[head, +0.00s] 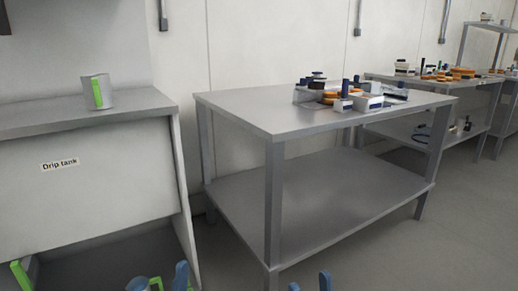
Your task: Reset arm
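My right gripper (311,285) shows only as two blue fingertips at the bottom edge, right of centre. The tips stand apart with nothing seen between them. My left gripper (160,280) shows as two blue tips at the bottom edge, further left, also apart. Small green parts (157,283) show near these tips; what they belong to is cut off by the frame. The rest of both grippers is out of view.
A grey container with a green strip (98,92) stands on the ledge above the "Drip tank" label (60,164). Another green-marked item (20,275) is at lower left. A metal table (240,106) bears several parts; its near top is bare. More benches stand behind right.

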